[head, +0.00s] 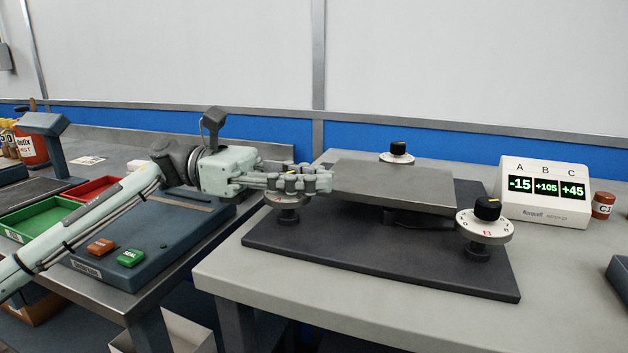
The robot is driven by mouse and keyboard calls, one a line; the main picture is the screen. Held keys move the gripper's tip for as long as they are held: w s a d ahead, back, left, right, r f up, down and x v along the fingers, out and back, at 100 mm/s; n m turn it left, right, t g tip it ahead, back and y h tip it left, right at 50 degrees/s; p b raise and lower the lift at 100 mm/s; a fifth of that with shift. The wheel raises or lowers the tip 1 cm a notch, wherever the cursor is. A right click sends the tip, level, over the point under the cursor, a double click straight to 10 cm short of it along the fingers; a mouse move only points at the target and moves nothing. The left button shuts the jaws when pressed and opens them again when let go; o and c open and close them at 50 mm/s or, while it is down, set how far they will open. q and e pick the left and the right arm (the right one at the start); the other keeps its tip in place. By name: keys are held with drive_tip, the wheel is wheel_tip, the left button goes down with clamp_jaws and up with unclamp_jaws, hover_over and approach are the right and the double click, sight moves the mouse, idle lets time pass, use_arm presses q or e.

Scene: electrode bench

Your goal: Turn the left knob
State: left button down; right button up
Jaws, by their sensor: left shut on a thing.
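The left knob (286,201) stands at the left corner of the levelling stand. Its pale dial shows below my fingers, and its cap is mostly hidden by them. My left gripper (312,181) reaches in level from the left and is shut on the left knob. The stand has a dark base plate (370,262) and a flat grey top plate (395,185). A display box (545,192) to the right reads A -15, B +105 and C +45. My right gripper is not in view.
A right knob (487,208) with a black cap and white dial, marked B, and a back knob (398,149) stand on the same stand. A small brown jar (603,205) is beside the display. Green (46,218) and red (92,190) trays lie on the left bench.

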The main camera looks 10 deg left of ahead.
use_arm(q)
drive_tip(key=shift+r, duration=0.1)
drive_tip(key=c, duration=1.4)
unclamp_jaws()
drive_tip(key=shift+o, duration=0.2)
drive_tip(key=w+a, duration=0.1)
drive_tip(key=a, duration=1.1)
drive_tip(key=shift+w, duration=0.35)
drive_tip(key=shift+d, duration=0.1)
